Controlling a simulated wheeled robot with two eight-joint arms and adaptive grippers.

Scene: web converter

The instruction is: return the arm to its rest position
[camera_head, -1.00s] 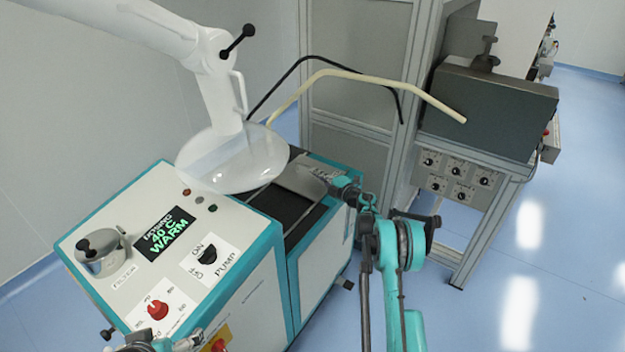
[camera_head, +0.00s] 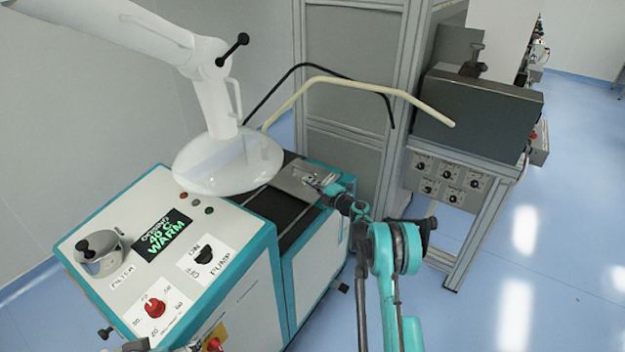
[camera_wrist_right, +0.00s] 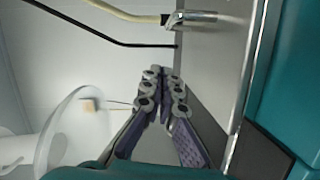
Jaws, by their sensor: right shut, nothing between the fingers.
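My right arm (camera_head: 392,250), teal with dark joints, rises from the bottom of the head view and bends left toward the machine. My right gripper (camera_head: 312,181) is over the grey metal plate (camera_head: 293,176) at the machine's far end; I cannot tell whether it touches it. In the right wrist view my right gripper (camera_wrist_right: 165,75) has its purple-padded fingers closed together at the tips, with nothing between them. My left gripper does not show clearly in either view.
The white and teal machine (camera_head: 120,215) has a knob panel and a dark slot (camera_head: 275,210). A white lamp-like arm with a clear disc (camera_head: 228,160) hangs over it. Cream (camera_head: 345,82) and black hoses arch behind.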

